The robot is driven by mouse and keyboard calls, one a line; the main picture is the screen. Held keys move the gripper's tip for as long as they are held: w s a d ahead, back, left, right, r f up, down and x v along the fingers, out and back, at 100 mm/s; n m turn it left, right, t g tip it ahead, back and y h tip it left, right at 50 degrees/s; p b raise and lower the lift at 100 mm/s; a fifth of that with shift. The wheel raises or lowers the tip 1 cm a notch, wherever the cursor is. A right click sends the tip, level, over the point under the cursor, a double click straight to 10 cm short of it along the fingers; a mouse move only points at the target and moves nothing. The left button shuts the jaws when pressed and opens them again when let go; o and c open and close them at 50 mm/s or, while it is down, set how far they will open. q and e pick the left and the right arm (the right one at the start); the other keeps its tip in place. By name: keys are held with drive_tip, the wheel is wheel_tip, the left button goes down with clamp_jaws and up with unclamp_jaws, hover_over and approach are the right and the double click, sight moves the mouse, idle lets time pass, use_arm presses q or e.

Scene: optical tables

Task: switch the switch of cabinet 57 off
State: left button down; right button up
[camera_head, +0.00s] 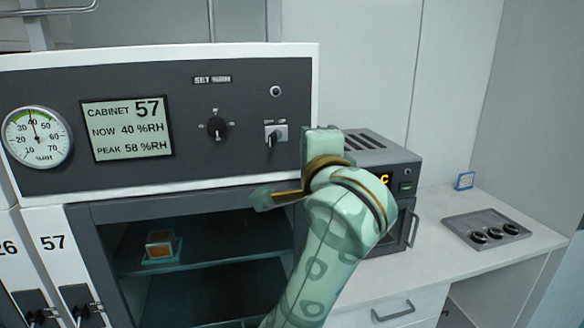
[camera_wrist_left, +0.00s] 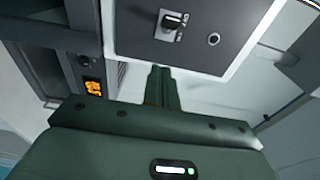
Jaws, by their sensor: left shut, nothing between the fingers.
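The panel of cabinet 57 (camera_head: 75,168) has a display reading "CABINET 57". The switch (camera_head: 273,138) is a dark lever on a light plate at the panel's right side. Its lever looks roughly upright and its small labels are unreadable. The switch also shows at the top of the left wrist view (camera_wrist_left: 170,21). My left gripper (camera_head: 321,142) is just right of the panel's right edge, apart from the switch in the picture. In the left wrist view its fingers (camera_wrist_left: 161,80) are shut and empty. My right gripper is not in view.
A round black knob (camera_head: 215,127) sits left of the switch; a small round fitting (camera_head: 275,91) sits above it. A dark oven-like device (camera_head: 405,170) stands behind my left arm. A grey plate with knobs (camera_head: 485,229) lies on the white counter at right.

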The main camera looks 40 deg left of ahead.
use_arm(q)
drive_tip(key=s+b, duration=0.7)
drive_tip(key=s, duration=0.2)
drive_tip(key=shift+s+a+b, duration=0.15)
drive_tip(key=shift+b, duration=0.25)
drive_tip(key=shift+r, duration=0.1)
